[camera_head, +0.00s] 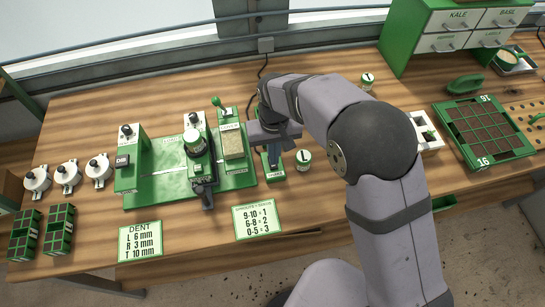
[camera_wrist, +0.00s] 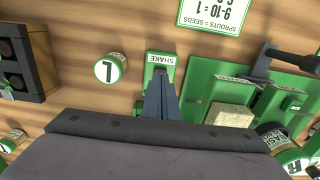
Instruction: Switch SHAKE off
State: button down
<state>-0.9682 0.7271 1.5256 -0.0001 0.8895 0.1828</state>
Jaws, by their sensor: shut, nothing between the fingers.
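The SHAKE switch box (camera_head: 275,175) is a small green block with a white SHAKE label on the table, just right of the green seeder. In the wrist view the SHAKE box (camera_wrist: 161,58) is at the upper middle. My gripper (camera_head: 275,160) is shut and empty, reaching down over the box. In the wrist view the shut fingertips of my gripper (camera_wrist: 160,82) lie over the part behind the label. They hide the switch lever, so I cannot tell its position or whether the fingers touch it.
A white jar marked L (camera_head: 305,157) stands close to the right of the box. The green seeder (camera_head: 150,185) with its sponge-like block (camera_head: 233,145) is close on the left. A sprouts card (camera_head: 257,220) lies in front. A seed tray (camera_head: 475,160) is far right.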

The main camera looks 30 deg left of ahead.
jog(key=shift+r+p, duration=1.55)
jog(key=shift+r, duration=0.7)
